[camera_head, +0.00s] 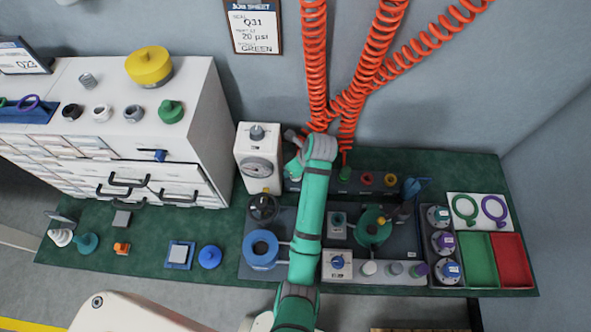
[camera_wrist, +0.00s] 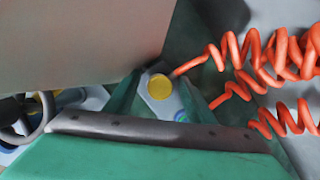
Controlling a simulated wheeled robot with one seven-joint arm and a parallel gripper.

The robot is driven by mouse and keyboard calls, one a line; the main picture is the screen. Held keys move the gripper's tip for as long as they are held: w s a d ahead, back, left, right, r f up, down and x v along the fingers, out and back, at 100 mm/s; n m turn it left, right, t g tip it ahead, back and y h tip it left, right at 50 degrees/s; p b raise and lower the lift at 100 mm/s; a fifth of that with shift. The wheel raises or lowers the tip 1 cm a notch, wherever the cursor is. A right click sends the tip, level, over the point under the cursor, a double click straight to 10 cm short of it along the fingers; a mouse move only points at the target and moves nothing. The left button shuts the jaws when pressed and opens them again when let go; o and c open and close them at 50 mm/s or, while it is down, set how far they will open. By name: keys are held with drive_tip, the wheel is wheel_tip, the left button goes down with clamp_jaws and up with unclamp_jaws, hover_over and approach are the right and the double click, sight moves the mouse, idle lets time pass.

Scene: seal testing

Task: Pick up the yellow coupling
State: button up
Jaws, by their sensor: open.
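In the wrist view a round yellow face (camera_wrist: 159,82) on a pale grey body shows between my fingers; I cannot tell whether it is the yellow coupling. My gripper (camera_wrist: 158,94) is open, one teal finger on each side of it; contact cannot be told. In the head view my gripper (camera_head: 293,167) is beside the white gauge box (camera_head: 249,137), partly hidden by my arm. A small yellow round part (camera_head: 389,180) sits on the dark rack at the back of the bench, right of a red one (camera_head: 366,178) and a green one (camera_head: 345,174).
Orange-red coiled hoses (camera_head: 375,45) hang close to my gripper and also show in the wrist view (camera_wrist: 285,55). A white cabinet (camera_head: 212,105) with a large yellow cylinder (camera_head: 149,67) on top stands left. Green and red trays (camera_head: 478,260) are at the right.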

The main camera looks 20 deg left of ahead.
drive_tip(key=shift+c, duration=0.4)
drive_tip(key=c, duration=1)
drive_tip(key=shift+a, duration=0.1)
drive_tip(key=shift+c, duration=0.6)
drive_tip(key=shift+d+r, duration=0.15)
drive_tip(key=shift+d, duration=0.05)
